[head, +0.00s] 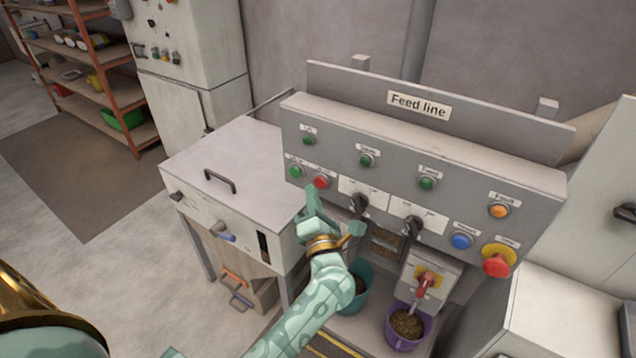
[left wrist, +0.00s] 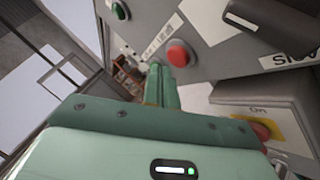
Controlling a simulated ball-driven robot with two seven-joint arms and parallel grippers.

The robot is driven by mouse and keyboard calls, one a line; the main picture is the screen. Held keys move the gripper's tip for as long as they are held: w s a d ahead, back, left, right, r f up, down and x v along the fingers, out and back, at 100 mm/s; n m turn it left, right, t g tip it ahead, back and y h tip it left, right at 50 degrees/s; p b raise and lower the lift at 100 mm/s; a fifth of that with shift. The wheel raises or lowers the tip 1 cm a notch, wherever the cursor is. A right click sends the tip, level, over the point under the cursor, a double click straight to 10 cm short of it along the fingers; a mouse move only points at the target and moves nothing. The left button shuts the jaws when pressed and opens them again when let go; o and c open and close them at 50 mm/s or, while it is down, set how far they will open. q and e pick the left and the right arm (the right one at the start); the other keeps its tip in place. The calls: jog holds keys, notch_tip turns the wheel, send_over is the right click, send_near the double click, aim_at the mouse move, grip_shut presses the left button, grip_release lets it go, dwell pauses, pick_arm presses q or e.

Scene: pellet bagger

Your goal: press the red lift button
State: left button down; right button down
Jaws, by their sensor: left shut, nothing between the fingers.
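The red button (head: 321,182) is a small round push button on the sloped grey panel (head: 459,186), right of a green button (head: 295,171). In the left wrist view the red button (left wrist: 180,52) shows near the top middle, with a label beside it too blurred to read. My left gripper (head: 311,196) is shut and empty, its fingers pointing up at the panel just below and left of the red button. In the left wrist view its fingertips (left wrist: 165,66) lie just below the button. I cannot tell whether they touch the panel. My right gripper is out of view.
Two black rotary switches (head: 359,203) (head: 412,227) sit right of the red button. A blue button (head: 461,241) and a large red mushroom button (head: 496,265) are farther right. A purple bucket (head: 425,340) of pellets stands below. A white cabinet (head: 225,165) stands left.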

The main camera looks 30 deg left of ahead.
pick_arm(q)
jog(key=s+p, duration=0.2)
jog(key=s, duration=0.4)
jog(key=shift+a+p, duration=0.25)
jog(key=shift+p, duration=0.1)
